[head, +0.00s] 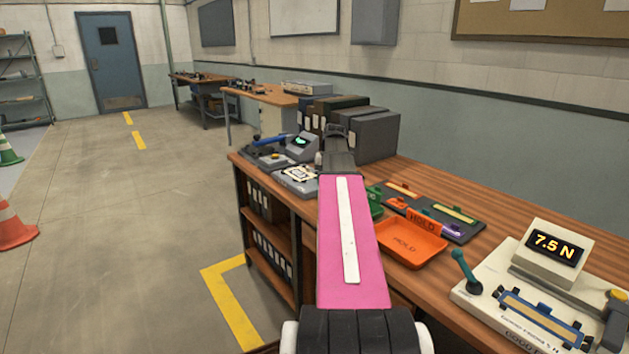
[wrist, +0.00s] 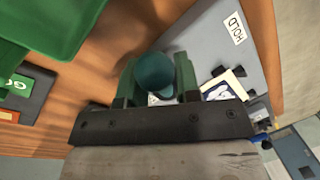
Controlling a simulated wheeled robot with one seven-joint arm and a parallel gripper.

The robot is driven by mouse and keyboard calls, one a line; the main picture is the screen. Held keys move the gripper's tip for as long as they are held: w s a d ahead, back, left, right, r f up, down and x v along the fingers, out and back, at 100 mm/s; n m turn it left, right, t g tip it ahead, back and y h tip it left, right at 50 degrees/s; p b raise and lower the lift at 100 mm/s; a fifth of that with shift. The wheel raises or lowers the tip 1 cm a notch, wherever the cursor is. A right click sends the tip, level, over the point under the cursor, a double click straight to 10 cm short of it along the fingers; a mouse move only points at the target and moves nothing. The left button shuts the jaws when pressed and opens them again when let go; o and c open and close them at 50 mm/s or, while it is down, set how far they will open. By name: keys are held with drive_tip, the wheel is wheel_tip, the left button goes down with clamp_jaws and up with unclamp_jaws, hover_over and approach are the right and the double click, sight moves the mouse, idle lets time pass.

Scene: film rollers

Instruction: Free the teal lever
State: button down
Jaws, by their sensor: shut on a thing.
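A teal lever (head: 466,272) with a round knob stands tilted at the left end of a cream tester (head: 497,291) in the head view, at the near right of the bench. My gripper (wrist: 157,72) is shut on a dark teal, round-topped piece (wrist: 155,75) in the wrist view. I cannot tell what that piece belongs to; its lower part is hidden. In the head view my gripper (head: 337,133) is over the bench, well to the left of and beyond the cream tester, and its fingers are mostly hidden by my own arm.
A grey plate (wrist: 224,50) marked HOLD lies below my gripper. A green tray (wrist: 50,30) is close at upper left. An orange HOLD tray (head: 410,243), a dark panel (head: 462,232) and a lit 7.5 N display (head: 555,247) are on the bench. Dark boxes (head: 372,137) stand behind my gripper.

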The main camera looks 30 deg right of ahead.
drive_tip(key=shift+s+d+n, duration=0.1)
drive_tip(key=shift+n, duration=0.3)
drive_tip(key=c, duration=0.9)
unclamp_jaws()
drive_tip(key=shift+o, duration=0.2)
wheel_tip(320, 180, up, 11)
drive_tip(key=d, duration=0.1)
drive_tip(key=shift+s+d+f, duration=0.2)
drive_tip(key=shift+s+d, duration=0.1)
drive_tip(key=shift+d, duration=0.1)
drive_tip(key=shift+s, duration=0.1)
